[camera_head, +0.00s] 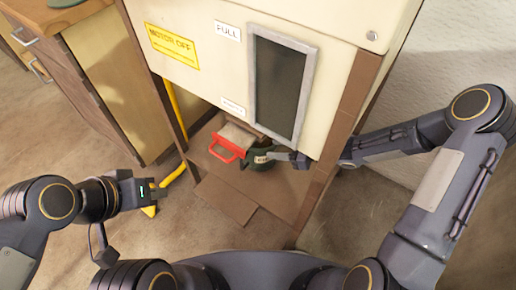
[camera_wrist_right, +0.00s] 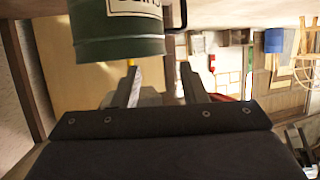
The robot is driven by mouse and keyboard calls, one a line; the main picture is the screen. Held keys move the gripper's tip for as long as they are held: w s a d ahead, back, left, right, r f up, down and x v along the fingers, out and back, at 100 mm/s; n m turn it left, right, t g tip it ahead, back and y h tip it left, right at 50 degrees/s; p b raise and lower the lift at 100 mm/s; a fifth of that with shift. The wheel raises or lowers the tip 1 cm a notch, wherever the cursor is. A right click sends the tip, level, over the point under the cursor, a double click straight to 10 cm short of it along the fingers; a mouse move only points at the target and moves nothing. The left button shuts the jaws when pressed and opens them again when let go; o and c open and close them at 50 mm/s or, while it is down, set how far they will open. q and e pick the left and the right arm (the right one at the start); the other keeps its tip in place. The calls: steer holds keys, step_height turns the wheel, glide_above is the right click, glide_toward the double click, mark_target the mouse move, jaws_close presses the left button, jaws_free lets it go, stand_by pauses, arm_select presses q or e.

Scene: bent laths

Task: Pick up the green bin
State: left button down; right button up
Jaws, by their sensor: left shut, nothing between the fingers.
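The green bin (camera_head: 262,163) stands low in the opening under the cream cabinet, partly hidden by my right gripper. In the right wrist view the bin (camera_wrist_right: 115,45) fills the upper left, with a white label and a dark handle at its right side. My right gripper (camera_head: 279,156) reaches in from the right, close beside the bin. Its fingers (camera_wrist_right: 160,75) are spread apart, with the bin just beyond their tips; I cannot tell whether they touch it. My left gripper (camera_head: 152,189) is shut and empty, left of the cabinet and away from the bin.
The cream cabinet (camera_head: 217,55) overhangs the bin, with a dark framed window (camera_head: 279,85). A red handle (camera_head: 226,149) sits just left of the bin. A yellow pipe (camera_head: 175,112) and a brown side post (camera_head: 345,105) flank the opening. A brown flap (camera_head: 225,199) lies in front.

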mark_target(256, 150)
steer(key=b+x, duration=0.2)
steer(key=x, duration=0.4)
jaws_close()
steer(key=shift+d, duration=0.1)
stand_by(1.2)
